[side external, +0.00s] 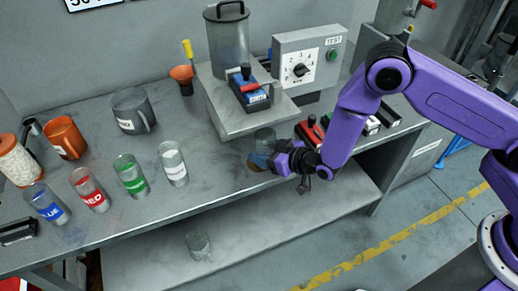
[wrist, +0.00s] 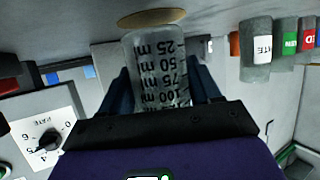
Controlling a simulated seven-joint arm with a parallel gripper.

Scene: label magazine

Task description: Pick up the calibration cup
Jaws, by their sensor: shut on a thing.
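The calibration cup (wrist: 158,75) is clear, with dark millilitre markings. In the wrist view it stands between the two blue fingers of my gripper (wrist: 160,92), which is shut on it. In the side external view the cup (side external: 265,138) is at the bench's front edge, left of the dial box. My gripper (side external: 262,158) reaches it from the right, and its finger hides the lower part. A tan round disc (side external: 257,163) shows just below the cup; I cannot tell whether they touch.
White (side external: 173,164), green (side external: 131,175), red (side external: 89,189) and blue (side external: 46,203) labelled glasses stand to the left on the bench. A platform with a container (side external: 228,45) and dial box (side external: 308,60) is behind. A clear glass (side external: 198,244) is on the lower shelf.

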